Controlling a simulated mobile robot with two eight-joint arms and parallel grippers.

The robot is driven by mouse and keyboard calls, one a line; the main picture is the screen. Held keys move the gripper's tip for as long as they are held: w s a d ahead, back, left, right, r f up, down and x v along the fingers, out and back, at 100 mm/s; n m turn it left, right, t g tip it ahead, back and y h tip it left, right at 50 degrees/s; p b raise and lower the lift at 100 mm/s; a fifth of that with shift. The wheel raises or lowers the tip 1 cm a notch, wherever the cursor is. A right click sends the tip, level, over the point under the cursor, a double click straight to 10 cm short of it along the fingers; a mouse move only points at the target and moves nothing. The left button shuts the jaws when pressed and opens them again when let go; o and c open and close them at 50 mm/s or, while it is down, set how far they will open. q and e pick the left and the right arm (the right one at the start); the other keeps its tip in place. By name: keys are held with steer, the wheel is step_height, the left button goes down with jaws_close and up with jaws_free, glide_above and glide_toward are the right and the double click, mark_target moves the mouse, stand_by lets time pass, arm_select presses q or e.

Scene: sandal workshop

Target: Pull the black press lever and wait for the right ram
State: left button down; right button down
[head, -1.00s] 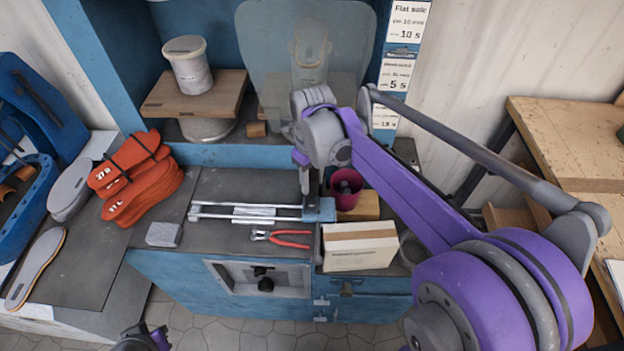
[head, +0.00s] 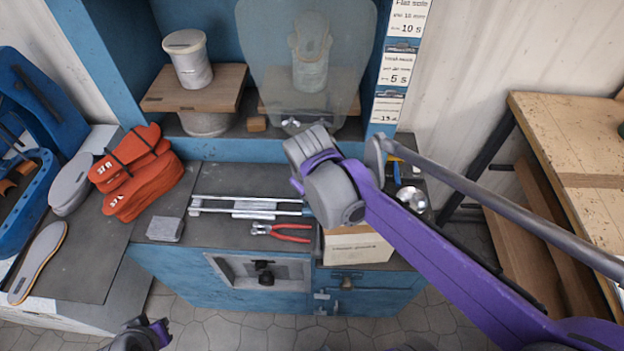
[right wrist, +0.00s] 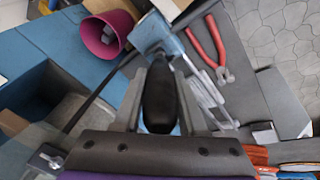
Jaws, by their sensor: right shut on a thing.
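My right gripper (right wrist: 160,105) is shut on the black press lever (right wrist: 159,95), whose dark grip sits between the fingers in the right wrist view. The lever leads to a light-blue block (right wrist: 150,33). In the head view my right arm hides the lever and that gripper. The right ram (head: 311,68) stands behind a translucent shield (head: 262,70), above a wooden board; its exact contact is unclear. A similar pale cylinder (head: 188,60) stands on the left board (head: 165,102). My left gripper (head: 150,335) is at the bottom edge, away from the press; its jaws are unclear.
Red pliers (head: 282,232), metal rails (head: 245,202), a grey block (head: 165,229) and a carton (head: 360,250) lie on the bench. A magenta cup (right wrist: 103,33) is near the lever. A wooden table stands at right.

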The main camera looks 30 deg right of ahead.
steer(key=shift+s+a+f+t+h, duration=0.2)
steer(key=shift+s+a+t+h, duration=0.05)
steer(key=shift+s+t, duration=0.2)
steer(key=shift+s+a+f+t+h, duration=0.2)
steer(key=shift+s+t+h, duration=0.1)
steer(key=shift+t, duration=0.15)
steer(key=shift+c, duration=2.3)
jaws_free()
steer(key=p+v, duration=0.1)
steer(key=v, duration=1)
steer(key=shift+f, duration=0.15)
